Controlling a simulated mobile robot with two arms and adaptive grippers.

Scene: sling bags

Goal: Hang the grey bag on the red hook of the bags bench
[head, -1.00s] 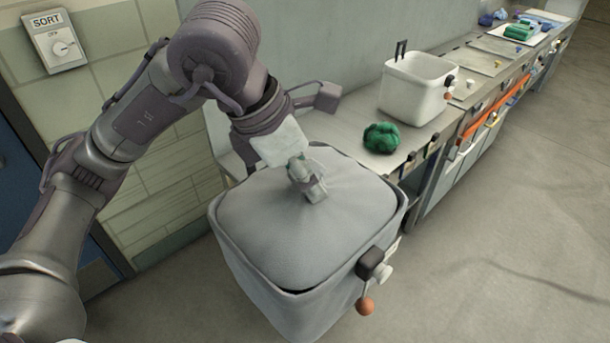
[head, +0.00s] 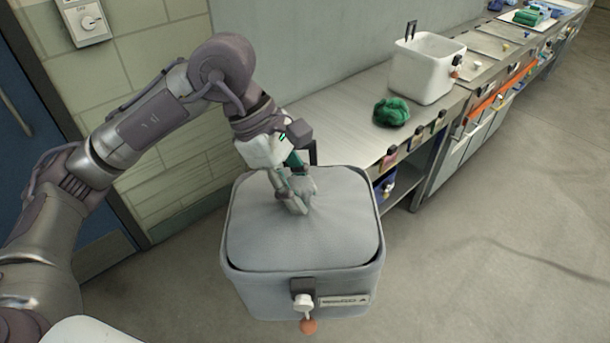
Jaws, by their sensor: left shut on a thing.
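The grey bag (head: 325,265) is a large boxy bag with a soft, rounded top. Its front has a dark clip, a white knob, an orange ball and a label. My left gripper (head: 300,205) is shut on the fabric at the middle of the bag's top, and its fingertips are partly buried in the folds. The bag hangs roughly upright in front of the near end of the bags bench (head: 345,118). Several small hooks or tabs (head: 390,158) line the bench's front edge; I cannot tell for certain which is red. My right gripper is not in view.
A green crumpled bundle (head: 391,112) and an open white bin (head: 428,72) stand on the bench. Farther along hang an orange strap (head: 490,105) and pale bags. A blue thing (head: 385,188) sits on the lower shelf. The floor at right is clear.

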